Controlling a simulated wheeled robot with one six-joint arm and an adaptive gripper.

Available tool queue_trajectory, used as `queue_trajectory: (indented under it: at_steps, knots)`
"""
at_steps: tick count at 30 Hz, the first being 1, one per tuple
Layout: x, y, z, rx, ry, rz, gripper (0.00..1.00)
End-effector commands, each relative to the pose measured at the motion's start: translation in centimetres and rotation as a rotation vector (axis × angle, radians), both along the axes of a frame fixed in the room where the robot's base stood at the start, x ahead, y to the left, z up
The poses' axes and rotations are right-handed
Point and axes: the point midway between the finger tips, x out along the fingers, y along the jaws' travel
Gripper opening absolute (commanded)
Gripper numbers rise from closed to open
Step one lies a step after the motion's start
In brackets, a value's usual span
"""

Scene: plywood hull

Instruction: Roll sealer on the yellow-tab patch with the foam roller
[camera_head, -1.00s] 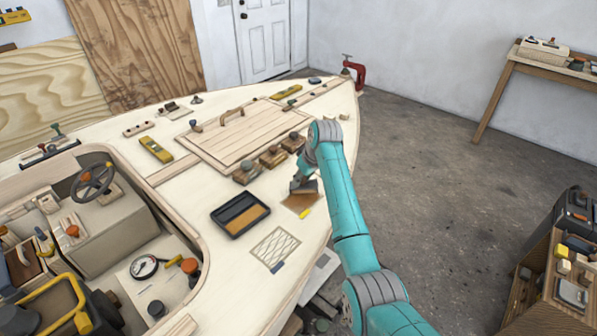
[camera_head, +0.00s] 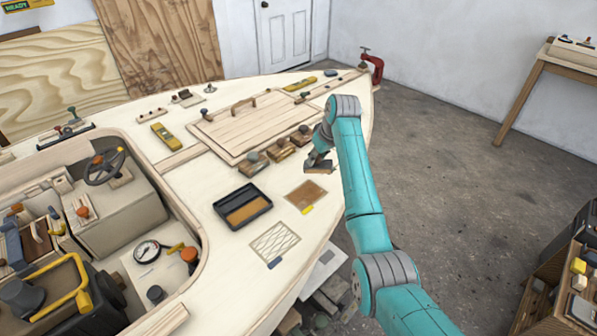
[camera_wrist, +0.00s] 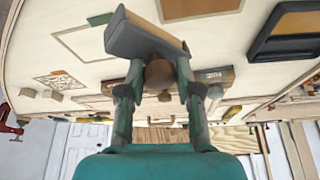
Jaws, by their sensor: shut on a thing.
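The yellow-tab patch (camera_head: 306,194) is a brown rectangle on the pale deck, with its yellow tab (camera_head: 307,210) at the near edge. It shows evenly brown and uncovered. Part of it also shows at the top of the wrist view (camera_wrist: 200,8). My gripper (camera_head: 320,158) is shut on a knobbed tool (camera_wrist: 145,36), with the round brown knob between the fingers. The tool has a grey wedge-like body and a tan edge; I cannot tell whether it is a foam roller. It appears beyond the patch, apparently off the deck. The black tray (camera_head: 221,207) holds amber-brown material.
A hatched patch (camera_head: 275,241) with a blue tab lies nearer. Several knobbed blocks (camera_head: 279,149) stand beside the hatch panel (camera_head: 237,125). The open cockpit (camera_head: 110,215) is at left. A red clamp (camera_head: 374,68) grips the far deck tip.

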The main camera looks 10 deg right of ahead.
Motion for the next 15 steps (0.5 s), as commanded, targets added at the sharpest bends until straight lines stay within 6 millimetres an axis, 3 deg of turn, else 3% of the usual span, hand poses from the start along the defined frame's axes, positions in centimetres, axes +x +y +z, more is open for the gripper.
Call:
queue_trajectory:
  at_steps: [7,15]
  knots:
    - [0.4,0.5,2.2,0.0,-0.001,-0.001,0.0]
    - [0.5,0.7,2.7,0.0,0.001,-0.002,0.0]
